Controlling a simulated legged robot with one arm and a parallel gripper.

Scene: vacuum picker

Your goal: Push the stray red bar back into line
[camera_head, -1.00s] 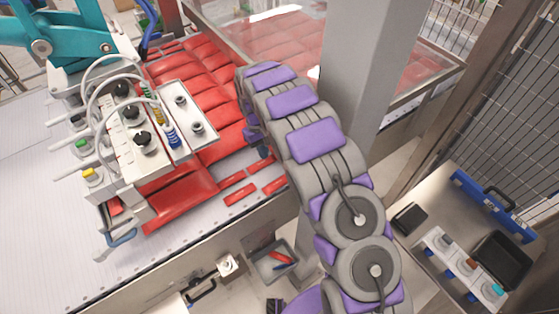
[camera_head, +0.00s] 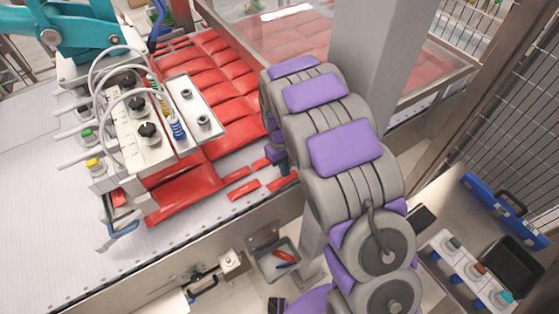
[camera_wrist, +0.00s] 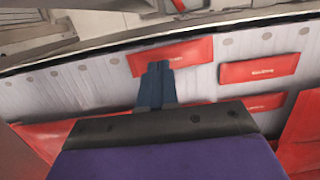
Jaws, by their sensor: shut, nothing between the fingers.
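The stray red bar (camera_wrist: 172,56) lies near the belt's edge in the wrist view, slightly tilted against its neighbour. In the head view its visible part (camera_head: 278,184) shows beside my arm, which hides the rest. My gripper (camera_wrist: 159,68) is shut and empty. Its blue-grey fingertips overlap the near side of the stray bar in the wrist view; I cannot tell whether they touch it. A second red bar (camera_wrist: 258,68) lies to its right, and a third (camera_wrist: 262,102) lies farther from the edge.
The white perforated belt (camera_head: 50,180) carries rows of red packs (camera_head: 190,188). The vacuum picker head (camera_head: 145,130) hangs over them at left. A grey post (camera_head: 370,60) stands close behind my arm. A grey bin (camera_head: 277,262) is below the belt edge.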

